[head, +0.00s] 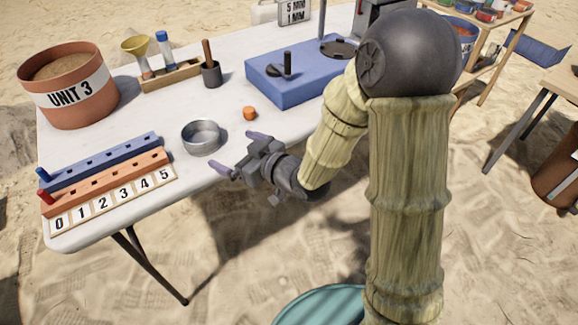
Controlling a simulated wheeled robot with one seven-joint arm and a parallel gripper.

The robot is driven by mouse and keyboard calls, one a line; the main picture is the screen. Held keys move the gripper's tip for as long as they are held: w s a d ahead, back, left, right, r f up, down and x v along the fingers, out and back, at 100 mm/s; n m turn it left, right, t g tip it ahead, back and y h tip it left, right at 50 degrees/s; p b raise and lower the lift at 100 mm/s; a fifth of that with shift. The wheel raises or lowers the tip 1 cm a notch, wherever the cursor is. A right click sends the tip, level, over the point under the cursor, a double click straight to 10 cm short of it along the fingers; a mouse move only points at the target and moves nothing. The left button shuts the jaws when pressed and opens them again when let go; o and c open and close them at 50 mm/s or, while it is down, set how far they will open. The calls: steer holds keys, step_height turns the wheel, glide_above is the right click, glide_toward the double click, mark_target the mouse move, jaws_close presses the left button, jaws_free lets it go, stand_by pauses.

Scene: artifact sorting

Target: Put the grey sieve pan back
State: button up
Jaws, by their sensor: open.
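The grey sieve pan (201,138) is a small round metal pan standing upright on the white table, near its front edge. My gripper (234,152) is open and empty, just to the right of the pan at the table's front edge. Its fingers point left toward the pan, apart from each other. I cannot tell whether a fingertip touches the pan. My arm covers part of the table's right side.
Blue and orange pegboards (105,165) with a number strip (110,203) lie left. An orange piece (249,113), a blue block (290,90), a dark cup (211,74) and a bucket marked UNIT 3 (68,96) stand behind. The table front between is clear.

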steer(key=s+d+f+m+g+h, duration=0.1)
steer(key=d+f+m+h, duration=0.15)
steer(key=d+h, duration=0.4)
steer(key=s+d+f+m+g+h, duration=0.1)
steer(key=d+f+m+h, duration=0.15)
steer(key=d, duration=0.75)
steer(key=s+d+m+g+h, duration=0.3)
steer(key=s+d+m+g, duration=0.2)
steer(key=s+d, duration=0.3)
steer(key=s, duration=0.3)
